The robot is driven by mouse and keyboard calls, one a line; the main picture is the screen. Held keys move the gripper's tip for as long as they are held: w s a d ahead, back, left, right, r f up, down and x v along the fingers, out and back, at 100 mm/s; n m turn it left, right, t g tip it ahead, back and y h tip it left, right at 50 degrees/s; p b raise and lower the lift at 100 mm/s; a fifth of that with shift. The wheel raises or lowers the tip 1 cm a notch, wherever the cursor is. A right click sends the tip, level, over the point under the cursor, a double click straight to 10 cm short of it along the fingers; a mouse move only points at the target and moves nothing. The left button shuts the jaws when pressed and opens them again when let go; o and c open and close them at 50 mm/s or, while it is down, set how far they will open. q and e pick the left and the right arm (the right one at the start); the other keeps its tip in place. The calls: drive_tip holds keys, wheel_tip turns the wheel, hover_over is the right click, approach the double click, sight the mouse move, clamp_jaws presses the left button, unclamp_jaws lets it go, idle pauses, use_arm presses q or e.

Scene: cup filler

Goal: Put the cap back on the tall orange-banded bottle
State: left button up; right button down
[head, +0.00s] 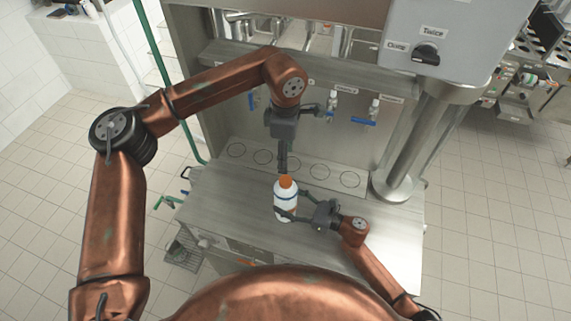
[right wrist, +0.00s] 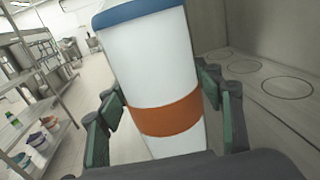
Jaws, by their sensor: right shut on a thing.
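The tall white bottle (head: 284,201) has a blue band near its top, and the right wrist view shows an orange band (right wrist: 168,116) lower on its body. It stands roughly upright over the counter's front part; I cannot tell if its base touches the counter. An orange cap (head: 286,182) shows at the bottle's top. My right gripper (head: 297,207) is shut around the bottle, with fingers on both sides. My left gripper (head: 283,168) points down right at the cap. Its fingers are seen edge-on, so whether they grip the cap is unclear. The bottle's top is outside the right wrist view.
The metal counter (head: 235,215) has a row of ring marks (head: 320,171) behind the bottle, under taps with blue handles (head: 363,121). A thick steel post (head: 405,150) stands at the right, below a grey box with a knob (head: 426,53). The counter left of the bottle is clear.

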use_arm(q)
drive_tip(key=shift+r, duration=0.5)
use_arm(e)
drive_tip(key=c, duration=0.5)
unclamp_jaws()
drive_tip(key=v, duration=1.2)
